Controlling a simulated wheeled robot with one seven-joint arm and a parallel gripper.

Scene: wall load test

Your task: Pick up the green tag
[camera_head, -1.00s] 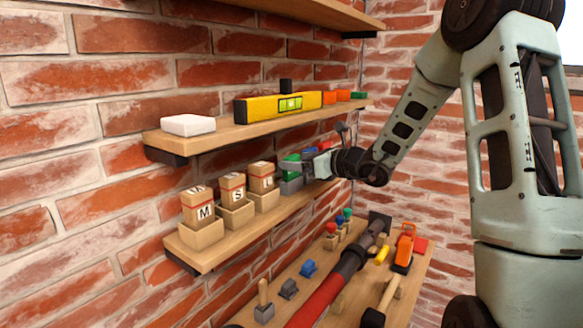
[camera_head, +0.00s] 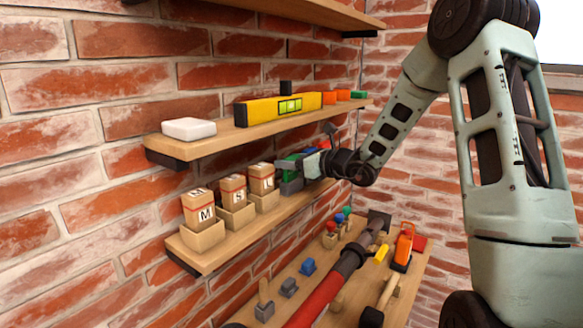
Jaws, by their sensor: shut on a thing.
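A green tag (camera_head: 291,163) shows as a small green piece on the middle shelf (camera_head: 213,260), to the right of the lettered boxes. My gripper (camera_head: 284,168) reaches in from the right at that spot and is shut on the green piece. The fingers and the grey block (camera_head: 291,185) below hide part of it. I cannot tell whether the tag is clear of the block.
Boxes marked M (camera_head: 203,212), S (camera_head: 236,196) and L (camera_head: 263,181) stand left of my gripper. The upper shelf (camera_head: 165,146) holds a white block (camera_head: 188,128) and a yellow level (camera_head: 278,107) close above. A lower board (camera_head: 405,287) holds several tools.

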